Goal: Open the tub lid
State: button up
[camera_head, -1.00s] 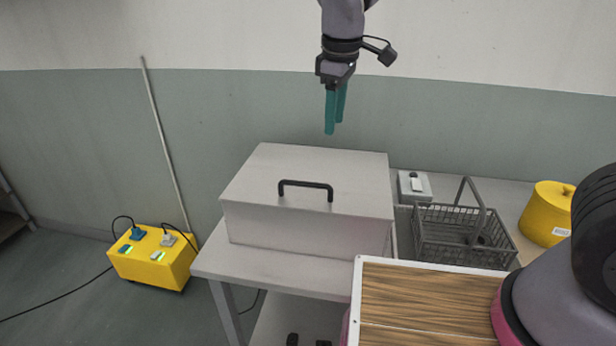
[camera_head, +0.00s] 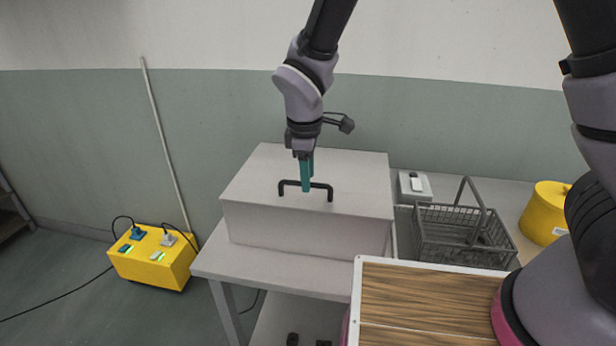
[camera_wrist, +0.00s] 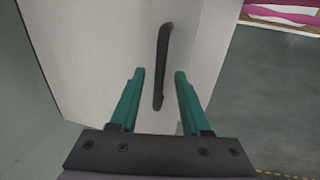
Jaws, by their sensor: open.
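The tub is a light grey box (camera_head: 300,228) on a grey table, with its flat lid (camera_head: 345,170) down. A black bar handle (camera_head: 322,187) stands on the lid near its front edge. My gripper (camera_head: 307,188) points down at the handle, its teal fingers overlapping the handle's middle in the head view. In the wrist view the gripper (camera_wrist: 158,75) is open. The handle (camera_wrist: 161,70) shows between the two fingers, running lengthwise away from the palm, with clear space on both sides. I cannot tell the exact height of the fingertips over the lid.
A dark wire basket (camera_head: 460,238) and a small grey box with a switch (camera_head: 414,186) stand right of the tub. A yellow container (camera_head: 545,212) is farther right. A wooden-topped surface (camera_head: 425,300) is in front. A yellow power box (camera_head: 153,260) sits on the floor at left.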

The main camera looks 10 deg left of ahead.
jog(key=shift+f, duration=0.35)
grip_shut()
jog(key=shift+w, duration=0.1)
dwell(1.1)
